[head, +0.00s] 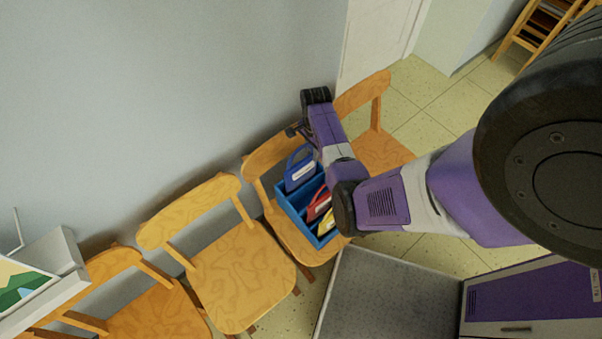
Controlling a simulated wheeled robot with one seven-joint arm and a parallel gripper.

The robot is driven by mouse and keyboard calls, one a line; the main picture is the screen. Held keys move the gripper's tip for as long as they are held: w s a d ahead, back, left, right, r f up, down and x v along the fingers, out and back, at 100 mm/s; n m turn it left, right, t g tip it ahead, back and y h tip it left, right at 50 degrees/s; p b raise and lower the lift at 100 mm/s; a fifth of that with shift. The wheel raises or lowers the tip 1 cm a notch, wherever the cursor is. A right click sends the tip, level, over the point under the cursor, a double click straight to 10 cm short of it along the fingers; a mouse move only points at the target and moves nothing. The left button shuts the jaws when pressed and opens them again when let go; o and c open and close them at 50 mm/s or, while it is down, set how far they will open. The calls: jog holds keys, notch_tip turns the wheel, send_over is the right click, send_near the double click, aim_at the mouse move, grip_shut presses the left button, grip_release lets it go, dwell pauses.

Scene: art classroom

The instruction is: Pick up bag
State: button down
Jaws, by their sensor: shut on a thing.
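A blue bag (298,178) with a looped handle and a white label is at the back end of a blue divided crate (291,214) on a chair. I cannot tell whether it rests in the crate or hangs just above it. A red bag (319,204) and a yellow bag (326,222) are farther forward in the crate, partly hidden by my arm. My gripper (295,132) is small and dark in the head view, right at the top of the blue bag's handle. It is shut on the blue bag; the fingertips are hard to make out.
Wooden chairs (240,272) stand in a row along the grey wall (160,90), with another chair (376,150) behind my arm. A white device with a picture (40,280) is at the lower left. A wooden rack (540,32) is at the upper right. Tiled floor (425,105) shows between.

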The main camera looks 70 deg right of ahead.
dwell(0.6)
notch_tip(320, 180, up, 20)
jog(key=p, duration=0.1)
dwell(0.5)
jog(key=shift+w, duration=0.1)
dwell(0.9)
